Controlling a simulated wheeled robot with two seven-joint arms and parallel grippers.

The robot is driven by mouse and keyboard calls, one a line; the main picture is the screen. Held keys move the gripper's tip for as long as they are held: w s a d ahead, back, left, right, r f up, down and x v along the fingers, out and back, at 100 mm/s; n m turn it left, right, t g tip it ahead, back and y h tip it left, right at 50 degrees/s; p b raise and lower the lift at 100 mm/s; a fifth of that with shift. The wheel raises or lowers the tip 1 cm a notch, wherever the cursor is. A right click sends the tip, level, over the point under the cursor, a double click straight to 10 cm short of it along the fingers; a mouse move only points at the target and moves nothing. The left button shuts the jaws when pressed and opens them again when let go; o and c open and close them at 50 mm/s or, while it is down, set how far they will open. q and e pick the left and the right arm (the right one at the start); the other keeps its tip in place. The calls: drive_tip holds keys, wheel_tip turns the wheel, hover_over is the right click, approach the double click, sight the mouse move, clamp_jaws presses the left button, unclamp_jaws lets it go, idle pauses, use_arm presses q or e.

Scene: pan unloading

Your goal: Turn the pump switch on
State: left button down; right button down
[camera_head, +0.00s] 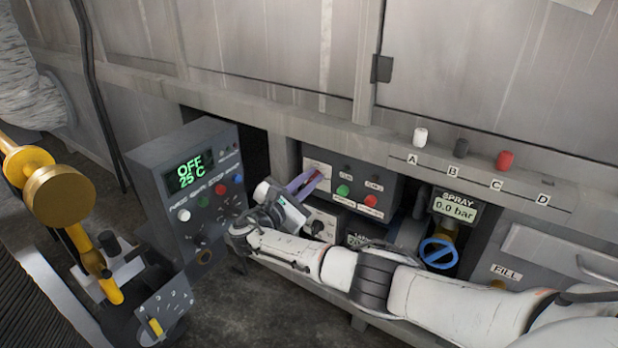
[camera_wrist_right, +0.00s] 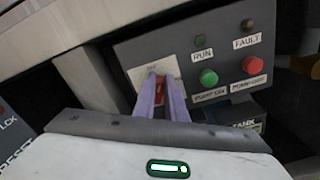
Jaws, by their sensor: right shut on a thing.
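The pump switch (camera_wrist_right: 163,104) is a small red lever on a white plate at the left of a grey control panel (camera_wrist_right: 200,30). My right gripper (camera_wrist_right: 164,80) has two purple fingers reaching to this plate. It is shut on the red switch, which shows between the fingers and is partly hidden by them. In the head view my right gripper (camera_head: 312,180) reaches the panel's left side from the lower right. The switch position cannot be read. My left gripper does not show.
A green button (camera_wrist_right: 208,77) and a red button (camera_wrist_right: 252,65) sit right of the switch, under RUN and FAULT lamps. A grey box (camera_head: 190,180) with an "OFF 25 C" display stands left of my right gripper. A blue valve wheel (camera_head: 439,253) and a spray gauge (camera_head: 453,207) are further right.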

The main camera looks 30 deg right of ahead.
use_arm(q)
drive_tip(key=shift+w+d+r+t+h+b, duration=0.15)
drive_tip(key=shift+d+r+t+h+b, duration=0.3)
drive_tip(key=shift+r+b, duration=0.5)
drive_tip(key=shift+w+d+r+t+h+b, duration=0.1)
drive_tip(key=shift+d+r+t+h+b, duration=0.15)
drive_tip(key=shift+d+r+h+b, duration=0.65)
use_arm(e)
drive_tip(key=shift+s+d+f+m, duration=0.15)
drive_tip(key=shift+f+m, duration=0.15)
drive_tip(key=shift+m, duration=1.75)
drive_tip(key=shift+s+a+f+m, duration=0.15)
drive_tip(key=shift+f+m, duration=0.1)
drive_tip(key=shift+m, duration=1.85)
drive_tip(key=shift+s+d+f+m, duration=0.15)
drive_tip(key=shift+f+m, duration=0.15)
drive_tip(key=shift+m, duration=1.75)
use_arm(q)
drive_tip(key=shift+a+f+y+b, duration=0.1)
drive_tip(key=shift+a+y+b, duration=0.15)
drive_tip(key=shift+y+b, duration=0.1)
use_arm(e)
drive_tip(key=c, duration=1.8)
unclamp_jaws()
